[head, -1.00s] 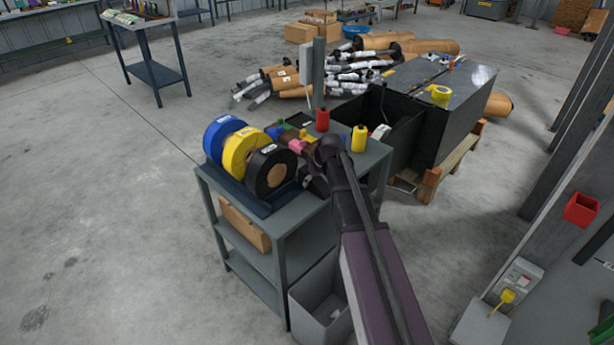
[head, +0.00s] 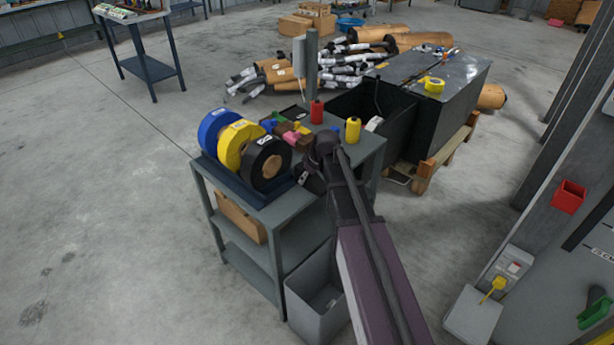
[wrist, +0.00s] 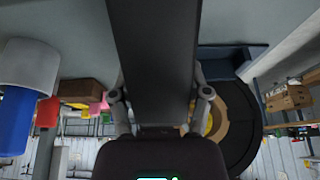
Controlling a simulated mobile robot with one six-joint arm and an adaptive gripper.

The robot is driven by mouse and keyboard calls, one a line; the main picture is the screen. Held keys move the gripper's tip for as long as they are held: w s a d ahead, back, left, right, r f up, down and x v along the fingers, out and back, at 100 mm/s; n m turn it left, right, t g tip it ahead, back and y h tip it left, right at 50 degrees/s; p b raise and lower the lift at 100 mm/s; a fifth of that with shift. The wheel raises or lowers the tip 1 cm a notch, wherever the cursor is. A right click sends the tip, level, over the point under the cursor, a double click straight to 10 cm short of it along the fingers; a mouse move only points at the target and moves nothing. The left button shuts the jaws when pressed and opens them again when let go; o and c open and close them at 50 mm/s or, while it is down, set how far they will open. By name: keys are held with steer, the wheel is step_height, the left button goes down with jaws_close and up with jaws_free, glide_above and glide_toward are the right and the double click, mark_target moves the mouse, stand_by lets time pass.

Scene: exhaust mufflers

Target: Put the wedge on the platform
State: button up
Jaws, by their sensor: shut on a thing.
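My gripper (wrist: 160,105) is shut on a dark grey slab-like piece (wrist: 155,55), most likely the wedge, which fills the middle of the wrist view between the two fingers. In the head view, my arm reaches over the grey bench (head: 275,212), and its wrist hides most of the gripper. A dark part (head: 309,178) shows beside the wrist, just right of the black roll; I cannot tell if it is the wedge or my gripper. I cannot identify the platform for certain.
Blue (head: 212,132), yellow (head: 230,147) and black (head: 267,165) rolls stand on a navy base at the bench's left. Red (head: 317,112) and yellow (head: 353,130) bottles and small coloured blocks (head: 290,132) stand behind my wrist. A grey bin (head: 318,300) stands below.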

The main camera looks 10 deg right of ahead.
steer(key=shift+r, duration=0.1)
step_height(320, 180, up, 12)
steer(key=p, duration=1.2)
steer(key=shift+s, duration=0.1)
stand_by(0.5)
